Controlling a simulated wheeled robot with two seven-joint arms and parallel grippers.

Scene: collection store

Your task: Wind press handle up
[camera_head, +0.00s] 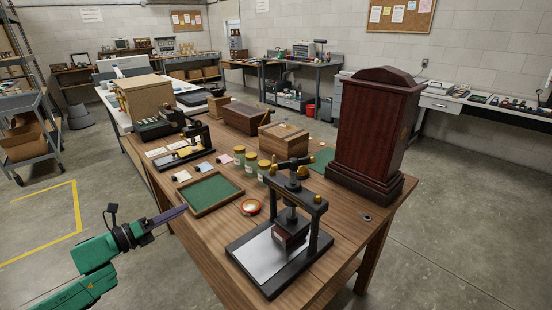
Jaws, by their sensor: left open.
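The black screw press (318,240) stands on the near right part of the wooden table. Its dark handle (292,166) with rounded knobs sits at the top of the screw, above the crossbar. A dark red block (291,236) is at the foot of the screw, over a pale sheet on the press base. My left gripper (184,209), on a green arm, is at the table's near left edge. It is open, empty and well to the left of the press, apart from the handle. My right gripper is out of view.
A tall dark wooden case (375,130) stands behind the press to the right. Bare floor lies left of the table.

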